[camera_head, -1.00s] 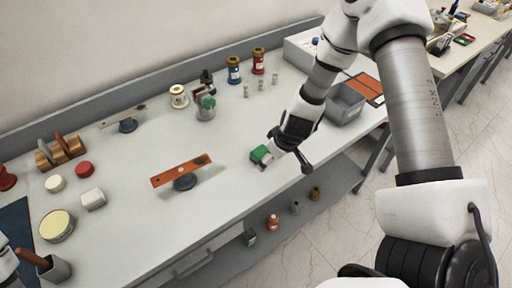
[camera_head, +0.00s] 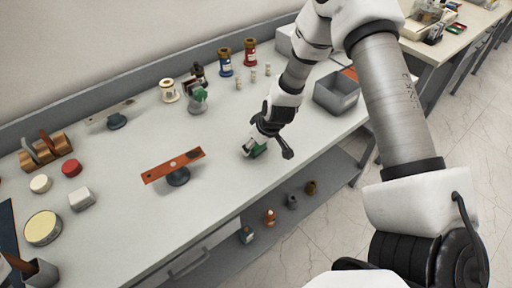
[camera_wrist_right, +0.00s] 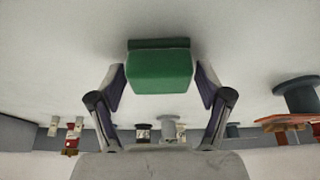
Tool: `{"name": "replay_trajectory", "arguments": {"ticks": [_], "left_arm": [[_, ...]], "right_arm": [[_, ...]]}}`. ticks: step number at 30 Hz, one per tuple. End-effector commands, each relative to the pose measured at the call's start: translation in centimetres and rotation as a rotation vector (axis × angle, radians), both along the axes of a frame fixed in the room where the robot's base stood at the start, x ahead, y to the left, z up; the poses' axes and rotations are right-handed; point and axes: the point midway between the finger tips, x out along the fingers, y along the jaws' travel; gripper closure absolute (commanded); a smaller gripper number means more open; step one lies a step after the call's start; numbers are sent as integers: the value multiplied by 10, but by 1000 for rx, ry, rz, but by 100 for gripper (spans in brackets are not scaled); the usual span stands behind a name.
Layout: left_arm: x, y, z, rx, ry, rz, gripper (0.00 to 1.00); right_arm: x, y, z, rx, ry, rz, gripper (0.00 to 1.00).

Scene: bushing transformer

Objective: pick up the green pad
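The green pad (camera_head: 259,150) lies on the workbench near its front edge, partly hidden by my right gripper (camera_head: 252,147) in the head view. In the right wrist view the green pad (camera_wrist_right: 160,69) sits between the two fingers of my right gripper (camera_wrist_right: 161,88). A narrow gap shows on each side of the pad, so the gripper is open around it. My left gripper is not in view.
A grey bin (camera_head: 337,92) stands to the right of my right gripper. An orange bar on a dark round base (camera_head: 178,176) is to the left. Blue (camera_head: 225,62) and red (camera_head: 250,53) bushings stand at the back. Bench around the pad is clear.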

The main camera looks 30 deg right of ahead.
Motion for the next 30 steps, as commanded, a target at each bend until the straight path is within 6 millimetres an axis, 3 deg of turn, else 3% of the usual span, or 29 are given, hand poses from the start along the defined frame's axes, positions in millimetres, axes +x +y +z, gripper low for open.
{"name": "replay_trajectory", "arguments": {"ticks": [1, 3, 14, 24, 30], "left_arm": [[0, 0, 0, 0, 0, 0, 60], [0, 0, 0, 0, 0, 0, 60], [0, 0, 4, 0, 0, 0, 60], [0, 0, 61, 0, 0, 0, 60], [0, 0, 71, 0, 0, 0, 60]], "right_arm": [[0, 0, 0, 0, 0, 0, 53], [0, 0, 0, 0, 0, 0, 74], [0, 0, 6, 0, 0, 0, 75], [0, 0, 87, 1, -1, -1, 75], [0, 0, 102, 1, 0, 0, 75]]}}
